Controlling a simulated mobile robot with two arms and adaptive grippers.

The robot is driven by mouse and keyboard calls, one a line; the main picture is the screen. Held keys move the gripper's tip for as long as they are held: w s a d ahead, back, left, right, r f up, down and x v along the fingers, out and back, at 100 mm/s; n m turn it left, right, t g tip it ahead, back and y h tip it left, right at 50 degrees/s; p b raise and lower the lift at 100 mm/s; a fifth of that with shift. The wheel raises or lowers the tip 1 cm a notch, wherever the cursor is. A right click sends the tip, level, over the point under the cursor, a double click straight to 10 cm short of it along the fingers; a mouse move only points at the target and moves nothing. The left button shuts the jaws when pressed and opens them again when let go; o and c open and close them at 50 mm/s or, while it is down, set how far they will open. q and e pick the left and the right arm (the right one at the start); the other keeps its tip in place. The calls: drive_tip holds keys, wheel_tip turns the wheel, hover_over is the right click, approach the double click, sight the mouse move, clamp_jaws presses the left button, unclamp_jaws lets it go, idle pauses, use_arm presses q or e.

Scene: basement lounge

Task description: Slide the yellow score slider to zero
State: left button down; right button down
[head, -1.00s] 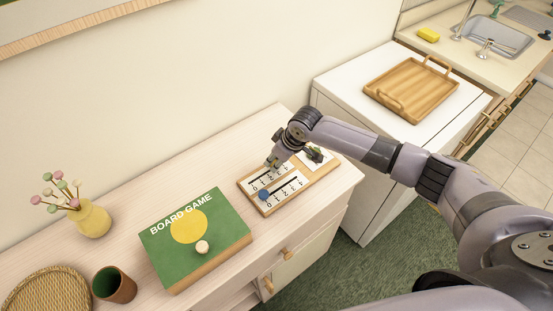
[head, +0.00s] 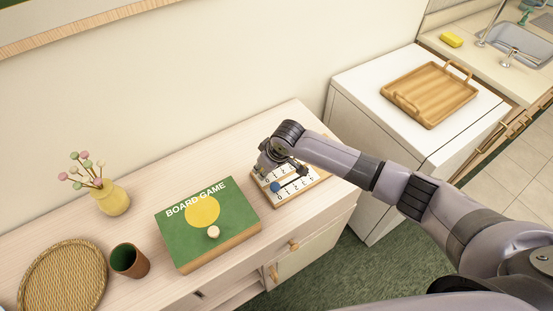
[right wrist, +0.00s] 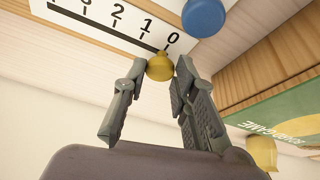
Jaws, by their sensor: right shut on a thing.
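The score board (head: 313,187) lies on the cabinet top, partly hidden behind my right arm. Its yellow score slider (right wrist: 160,67) is a round knob, seen in the right wrist view at the 0 end of its slot, by the printed 0. My right gripper (right wrist: 158,75) has its fingers on either side of this knob and is shut on it. In the head view the right gripper (head: 262,171) is over the board's left end and hides the yellow knob. The blue slider (head: 275,187) sits near the 0 end of the nearer row. My left gripper is not in view.
A green board game box (head: 232,218) lies just left of the score board. A cup (head: 130,261), woven tray (head: 62,280) and yellow vase (head: 112,199) stand farther left. A wooden tray (head: 430,95) is on the white unit at right.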

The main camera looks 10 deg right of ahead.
drive_tip(key=shift+s+a, duration=0.1)
drive_tip(key=shift+a, duration=0.1)
drive_tip(key=c, duration=1.3)
unclamp_jaws()
drive_tip(key=shift+a, duration=0.15)
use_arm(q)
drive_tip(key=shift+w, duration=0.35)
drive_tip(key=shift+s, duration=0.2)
use_arm(e)
drive_tip(key=shift+d+r, duration=0.1)
drive_tip(key=shift+d, duration=0.1)
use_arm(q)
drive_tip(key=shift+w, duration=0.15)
use_arm(e)
drive_tip(key=v, duration=1.1)
drive_tip(key=shift+s+r, duration=0.15)
drive_tip(key=shift+r, duration=0.2)
drive_tip(key=shift+d, duration=0.15)
